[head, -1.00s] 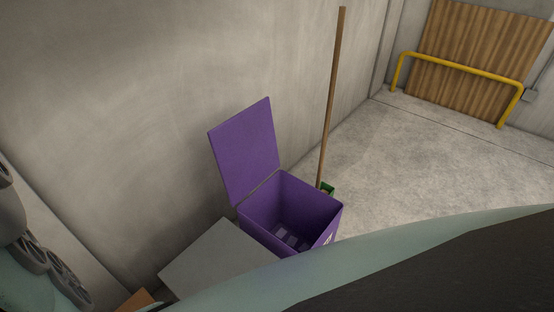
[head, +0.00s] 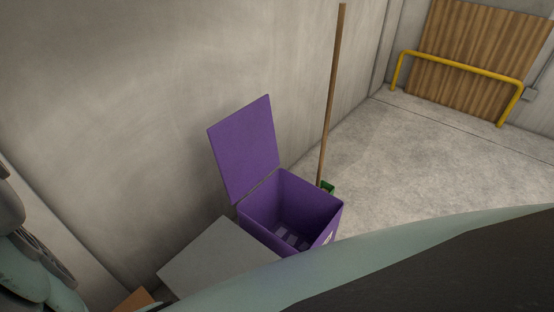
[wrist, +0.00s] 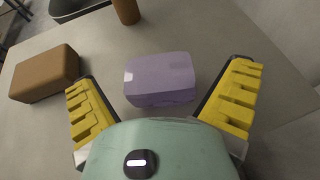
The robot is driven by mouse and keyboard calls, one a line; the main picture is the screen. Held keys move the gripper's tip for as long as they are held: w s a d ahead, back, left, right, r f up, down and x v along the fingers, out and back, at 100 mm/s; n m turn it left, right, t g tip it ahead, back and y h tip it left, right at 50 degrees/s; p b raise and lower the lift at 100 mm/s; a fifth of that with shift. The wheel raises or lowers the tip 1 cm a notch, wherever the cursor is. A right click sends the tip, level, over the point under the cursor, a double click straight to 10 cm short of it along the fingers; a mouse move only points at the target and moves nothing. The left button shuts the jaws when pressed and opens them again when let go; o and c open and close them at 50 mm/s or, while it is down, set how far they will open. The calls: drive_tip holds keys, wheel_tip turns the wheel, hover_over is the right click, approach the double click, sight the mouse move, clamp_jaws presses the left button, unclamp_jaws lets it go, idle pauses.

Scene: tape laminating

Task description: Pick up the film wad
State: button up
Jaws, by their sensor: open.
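In the wrist view, a lavender rounded block-like thing (wrist: 160,79) with pale patches lies on a grey surface (wrist: 200,30). It is the likeliest film wad, though its shape looks more like a block than crumpled film. My gripper (wrist: 160,90) is open, with one yellow ridged finger on either side of the lavender thing and a gap on both sides. Nothing is held. The head view shows neither my fingers nor the lavender thing.
A brown block (wrist: 45,73) lies close left of my left finger. A brown cylinder (wrist: 126,10) stands beyond the lavender thing. In the head view, an open purple bin (head: 292,205) stands by the wall beside a grey flat top (head: 215,258); a wooden pole (head: 332,95) leans behind it.

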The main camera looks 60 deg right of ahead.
drive_tip(key=shift+x, duration=0.9)
drive_tip(key=shift+s, duration=0.1)
drive_tip(key=c, duration=0.7)
drive_tip(key=shift+o, duration=0.2)
